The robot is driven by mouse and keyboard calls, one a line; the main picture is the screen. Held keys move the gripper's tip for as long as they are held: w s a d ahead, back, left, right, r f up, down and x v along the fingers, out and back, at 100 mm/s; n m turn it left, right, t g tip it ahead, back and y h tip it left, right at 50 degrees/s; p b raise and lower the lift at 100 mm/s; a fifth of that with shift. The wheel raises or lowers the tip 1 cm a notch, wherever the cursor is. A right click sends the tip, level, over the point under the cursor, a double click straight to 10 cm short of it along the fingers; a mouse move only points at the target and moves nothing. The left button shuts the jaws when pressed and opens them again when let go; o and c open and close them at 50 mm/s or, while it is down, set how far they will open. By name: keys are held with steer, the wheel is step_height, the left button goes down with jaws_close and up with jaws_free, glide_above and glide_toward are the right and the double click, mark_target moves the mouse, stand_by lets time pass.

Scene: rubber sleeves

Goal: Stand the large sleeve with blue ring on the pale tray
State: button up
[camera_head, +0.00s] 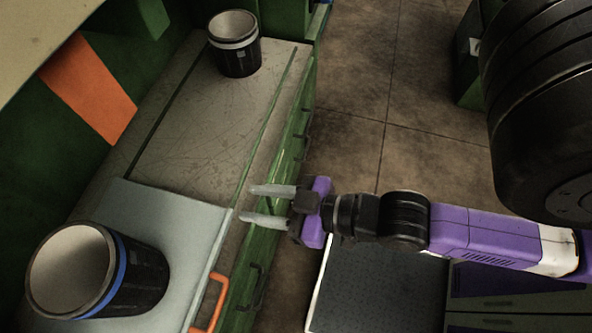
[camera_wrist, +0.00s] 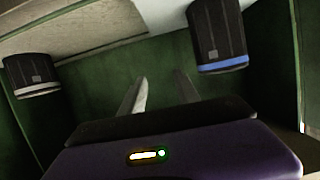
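The large sleeve with the blue ring (camera_head: 141,277) stands upright on the pale tray (camera_head: 178,217) at the lower left of the head view. It is black outside with a pale inside, and its blue ring is near the top. In the wrist view the same sleeve (camera_wrist: 217,32) is at the upper right, with part of the pale tray (camera_wrist: 163,14) beside it. My gripper (camera_head: 256,204) is open and empty over the green bench front, right of the tray and apart from the sleeve. Its two fingers (camera_wrist: 160,93) show spread in the wrist view.
A smaller black sleeve with a white ring (camera_head: 239,60) stands at the far end of the bench (camera_head: 215,125). It also shows in the wrist view (camera_wrist: 33,76). An orange handle (camera_head: 209,303) is by the tray's right edge. The bench middle is clear.

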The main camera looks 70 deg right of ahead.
steer(key=s+r+h, duration=0.1)
steer(key=s+r, duration=0.1)
steer(key=s, duration=0.7)
steer(key=shift+d, duration=0.3)
steer(key=shift+w, duration=0.1)
